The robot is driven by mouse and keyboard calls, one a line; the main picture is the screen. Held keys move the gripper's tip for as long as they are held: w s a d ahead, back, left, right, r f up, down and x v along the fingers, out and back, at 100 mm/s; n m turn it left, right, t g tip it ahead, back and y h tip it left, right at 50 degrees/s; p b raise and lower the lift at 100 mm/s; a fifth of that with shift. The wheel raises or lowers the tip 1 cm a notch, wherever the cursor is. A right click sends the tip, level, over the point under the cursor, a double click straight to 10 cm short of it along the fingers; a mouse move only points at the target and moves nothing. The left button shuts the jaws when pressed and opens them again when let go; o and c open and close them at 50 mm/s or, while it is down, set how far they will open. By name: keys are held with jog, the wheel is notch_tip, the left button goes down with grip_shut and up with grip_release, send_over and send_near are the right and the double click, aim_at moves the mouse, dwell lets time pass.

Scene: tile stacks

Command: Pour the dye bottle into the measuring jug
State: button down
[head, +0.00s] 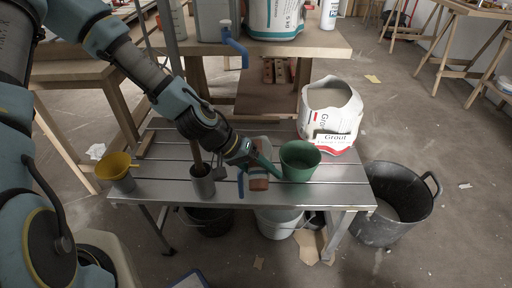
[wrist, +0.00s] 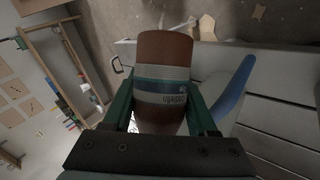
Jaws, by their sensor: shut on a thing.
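My gripper (wrist: 160,110) is shut on a brown dye bottle (wrist: 165,48) with a grey and teal label, and a green finger shows on each side of it. In the head view the bottle (head: 259,183) is held over the front of the slatted metal bench, left of a green pot (head: 299,163). The arm and gripper hide part of it. I see no liquid leaving the bottle. I cannot tell for sure which vessel is the measuring jug; a pale container with marks (head: 172,22) stands on the back table.
A grey cup (head: 203,187) with a stick and a yellow-topped container (head: 121,174) stand on the bench (head: 160,193). A blue handle-like piece (wrist: 233,90) is beside the bottle. A grout bag (head: 331,120) stands behind the green pot. A black tub (head: 382,222) is on the floor at right.

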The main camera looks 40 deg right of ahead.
aim_at(258, 165)
jog(key=shift+s+a+r+n+g+y+p, duration=0.1)
jog(key=shift+s+r+n+g+y+p, duration=0.1)
jog(key=shift+r+g+p, duration=0.15)
jog(key=shift+s+a+r+n+g+y+p, duration=0.1)
jog(key=shift+r+n+g+y+p, duration=0.15)
jog(key=shift+g+p, duration=0.15)
dwell(0.5)
jog(key=shift+w+d+r+n+g+y+p, duration=0.35)
jog(key=shift+r+g+p, duration=0.2)
jog(key=shift+p, duration=0.65)
jog(key=shift+a+f+g+y+p, duration=0.2)
jog(key=shift+g+y+p, duration=0.15)
jog(key=shift+g, duration=0.25)
dwell(0.4)
jog(key=shift+w+d+r+n+g+y+p, duration=0.15)
jog(key=shift+r+n+g+y+p, duration=0.4)
jog(key=shift+r+n+g+p, duration=0.7)
dwell(3.3)
